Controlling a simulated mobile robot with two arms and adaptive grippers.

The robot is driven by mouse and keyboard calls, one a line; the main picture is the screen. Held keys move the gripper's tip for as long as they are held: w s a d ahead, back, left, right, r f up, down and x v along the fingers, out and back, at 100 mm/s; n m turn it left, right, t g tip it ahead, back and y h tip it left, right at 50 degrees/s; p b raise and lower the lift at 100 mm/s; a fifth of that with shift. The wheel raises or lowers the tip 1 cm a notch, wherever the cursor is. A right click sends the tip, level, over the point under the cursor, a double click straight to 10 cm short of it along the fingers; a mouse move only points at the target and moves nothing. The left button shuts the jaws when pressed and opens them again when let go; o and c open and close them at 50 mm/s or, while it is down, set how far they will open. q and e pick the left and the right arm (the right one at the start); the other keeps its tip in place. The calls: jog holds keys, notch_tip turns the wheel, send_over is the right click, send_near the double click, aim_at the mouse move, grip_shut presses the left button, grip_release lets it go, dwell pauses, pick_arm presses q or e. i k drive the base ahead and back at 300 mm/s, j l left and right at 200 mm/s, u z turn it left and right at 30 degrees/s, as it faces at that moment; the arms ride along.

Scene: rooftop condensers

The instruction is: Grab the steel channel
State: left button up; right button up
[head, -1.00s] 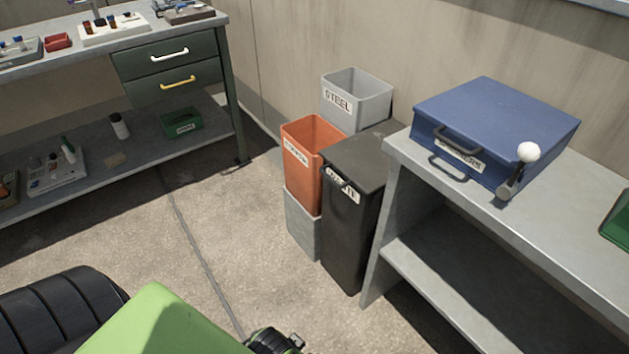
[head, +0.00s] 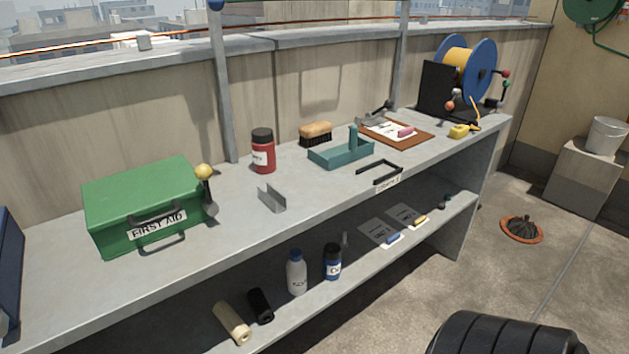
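The steel channel (head: 272,198) is a short grey U-shaped piece lying on the grey bench top (head: 330,205) near its front edge. It sits to the right of the green first aid box (head: 150,205) and in front of the red jar (head: 263,152). Nothing touches it that I can see. Neither of my grippers shows in the head view.
A teal tray (head: 341,152), a brush (head: 316,134), a clipboard (head: 397,132) and a black handle (head: 380,172) lie further right on the bench. Bottles (head: 297,272) stand on the lower shelf.

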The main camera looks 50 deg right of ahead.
aim_at(274, 199)
jog(key=z, duration=1.2)
